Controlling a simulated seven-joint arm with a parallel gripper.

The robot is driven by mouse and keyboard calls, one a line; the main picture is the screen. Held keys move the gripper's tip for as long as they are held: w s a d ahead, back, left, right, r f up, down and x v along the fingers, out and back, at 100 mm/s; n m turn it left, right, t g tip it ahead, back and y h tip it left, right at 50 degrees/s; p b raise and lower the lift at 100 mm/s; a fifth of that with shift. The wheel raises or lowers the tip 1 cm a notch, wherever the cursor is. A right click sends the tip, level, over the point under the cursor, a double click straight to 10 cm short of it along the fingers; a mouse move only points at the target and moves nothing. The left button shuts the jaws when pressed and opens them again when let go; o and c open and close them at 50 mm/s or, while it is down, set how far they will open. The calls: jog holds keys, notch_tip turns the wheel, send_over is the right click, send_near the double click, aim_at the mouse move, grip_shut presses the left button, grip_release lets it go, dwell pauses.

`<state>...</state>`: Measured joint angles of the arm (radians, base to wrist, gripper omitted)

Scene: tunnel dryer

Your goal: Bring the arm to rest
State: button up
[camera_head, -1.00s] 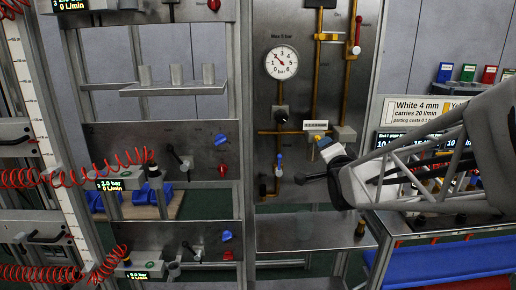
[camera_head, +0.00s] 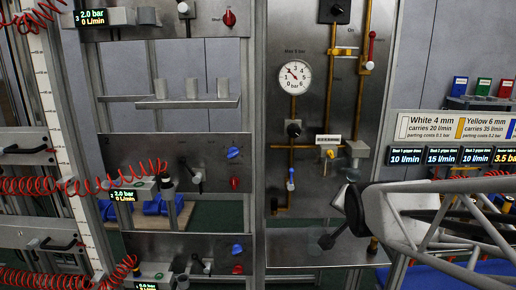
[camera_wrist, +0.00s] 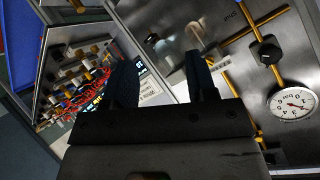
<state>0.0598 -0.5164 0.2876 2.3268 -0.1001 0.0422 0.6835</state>
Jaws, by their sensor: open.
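My gripper (camera_head: 335,228) is in front of the lower right part of the steel gauge panel (camera_head: 345,110) in the head view. My arm reaches in from the right edge. In the wrist view, the two dark fingers of my gripper (camera_wrist: 163,82) stand apart with nothing between them. No held object shows. The round pressure gauge (camera_head: 295,77) is above and left of my gripper, and it also shows at the right of the wrist view (camera_wrist: 292,104).
Yellow pipes with a blue-handled valve (camera_head: 291,180) and a yellow-knobbed valve (camera_head: 330,154) are on the panel. Left stand shelves with red coiled hoses (camera_head: 85,185). A sign (camera_head: 455,127) and flow displays (camera_head: 440,156) are at right, behind my arm.

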jog(key=s+a+f+n+g, duration=0.1)
jog(key=s+f+n+g, duration=0.1)
jog(key=s, duration=0.9)
jog(key=s+a+f+n+g, duration=0.1)
jog(key=s+f+n+g, duration=0.2)
jog(key=s, duration=0.8)
jog(key=n+g, duration=0.2)
jog(key=g, duration=0.1)
jog(key=shift+a+g+y, duration=0.4)
jog(key=shift+f, duration=0.1)
dwell(0.4)
